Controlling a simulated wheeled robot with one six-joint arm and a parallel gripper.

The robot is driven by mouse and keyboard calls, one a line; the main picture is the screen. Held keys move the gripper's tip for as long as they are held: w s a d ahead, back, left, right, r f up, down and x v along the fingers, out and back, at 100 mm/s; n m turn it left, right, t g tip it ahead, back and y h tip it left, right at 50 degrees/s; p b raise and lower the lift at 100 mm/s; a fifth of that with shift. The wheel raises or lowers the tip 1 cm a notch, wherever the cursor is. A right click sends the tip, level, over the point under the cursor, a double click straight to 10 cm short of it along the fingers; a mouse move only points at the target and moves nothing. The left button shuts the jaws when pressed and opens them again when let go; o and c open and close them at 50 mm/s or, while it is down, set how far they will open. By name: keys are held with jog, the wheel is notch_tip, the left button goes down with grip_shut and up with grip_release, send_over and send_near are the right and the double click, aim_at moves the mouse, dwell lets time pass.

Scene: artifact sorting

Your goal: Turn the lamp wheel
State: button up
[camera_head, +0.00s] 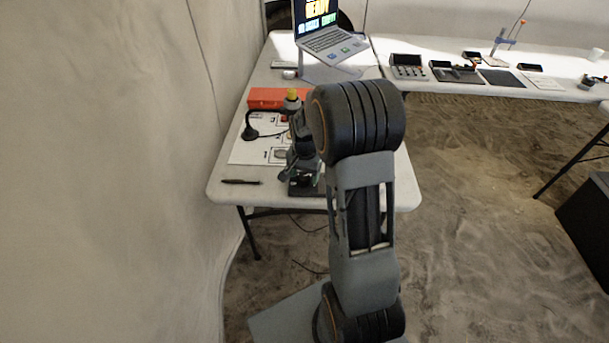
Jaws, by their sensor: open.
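A dark upright instrument with a yellow top (292,96), microscope-like, stands on the near table. Its black base (305,189) is at the table's front edge. My arm's large black joint overlaps its right side. A small black gooseneck lamp (249,131) stands to its left, at the edge of a white printed sheet (245,154). I cannot pick out a lamp wheel at this size. My arm rises from the bottom and bends over the table. My gripper cannot be made out; it seems hidden behind the arm or the instrument.
The near white table (222,194) also holds an orange case (265,98), a black pen (241,182) and an open laptop (330,38). A second table with trays and small devices (408,67) is at back right. A wall is close on the left; sandy floor lies right.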

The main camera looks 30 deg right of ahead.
jog(key=shift+f, duration=0.2)
jog(key=shift+c, duration=0.4)
jog(key=c, duration=0.8)
jog(key=shift+c, duration=0.2)
